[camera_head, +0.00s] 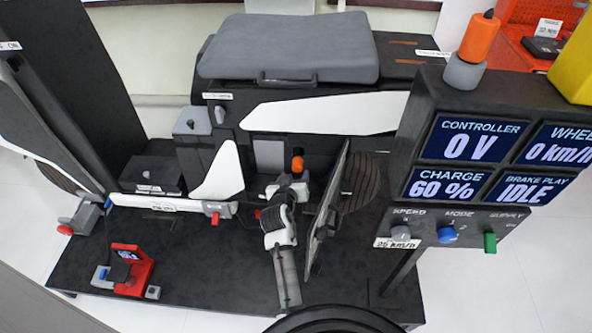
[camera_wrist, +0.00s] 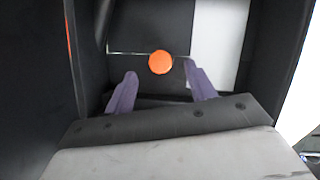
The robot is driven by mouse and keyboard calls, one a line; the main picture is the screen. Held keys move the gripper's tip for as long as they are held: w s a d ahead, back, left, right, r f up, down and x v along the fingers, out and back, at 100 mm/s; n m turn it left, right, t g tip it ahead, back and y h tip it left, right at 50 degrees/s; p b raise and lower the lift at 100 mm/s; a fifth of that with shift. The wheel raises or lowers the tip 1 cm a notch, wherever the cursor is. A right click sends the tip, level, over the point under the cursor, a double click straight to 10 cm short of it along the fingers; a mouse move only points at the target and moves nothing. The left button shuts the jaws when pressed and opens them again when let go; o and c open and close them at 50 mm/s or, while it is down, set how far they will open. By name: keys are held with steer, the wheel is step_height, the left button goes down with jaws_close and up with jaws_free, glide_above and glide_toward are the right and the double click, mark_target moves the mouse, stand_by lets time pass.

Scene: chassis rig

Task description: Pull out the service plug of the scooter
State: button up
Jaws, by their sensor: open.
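The scooter (camera_head: 300,115) stands on a dark platform, with a grey seat on top. An orange knob (camera_head: 297,164), which looks like the service plug, sits in the opening of its body beside a raised dark panel. In the wrist view the orange plug (camera_wrist: 161,62) shows as a round end, between and beyond the fingertips. My gripper (camera_wrist: 159,70) is open, with one purple finger on each side of the plug; I cannot tell whether they touch it. In the head view my gripper (camera_head: 292,186) is just below the plug, and its fingers are hard to make out.
The raised panel (camera_head: 328,205) stands close to the right of my arm. A display board (camera_head: 410,160) reads controller 0 V, charge 60 %. An orange-topped grey piece (camera_head: 480,40) stands on it. A red stand (camera_head: 131,270) is at the platform's front left.

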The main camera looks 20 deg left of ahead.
mark_target(297, 170)
steer(key=shift+x, duration=1.95)
steer(key=c, duration=1)
steer(key=shift+s+d+f, duration=0.1)
steer(key=shift+s+d, duration=0.1)
steer(key=shift+s, duration=0.6)
steer(key=shift+s+d+f, duration=0.1)
steer(key=shift+s+d, duration=0.15)
steer(key=shift+s, duration=0.55)
steer(key=shift+s+d, duration=0.2)
steer(key=shift+s, duration=0.6)
steer(key=shift+c, duration=0.3)
steer(key=shift+s+d+f, duration=0.1)
steer(key=shift+s+d, duration=0.15)
steer(key=shift+s, duration=0.55)
steer(key=shift+s+d+f, duration=0.1)
steer(key=shift+s+d, duration=0.1)
steer(key=shift+s, duration=0.6)
steer(key=shift+s+d+f, duration=0.1)
steer(key=shift+s+d, duration=0.15)
steer(key=shift+s, duration=0.55)
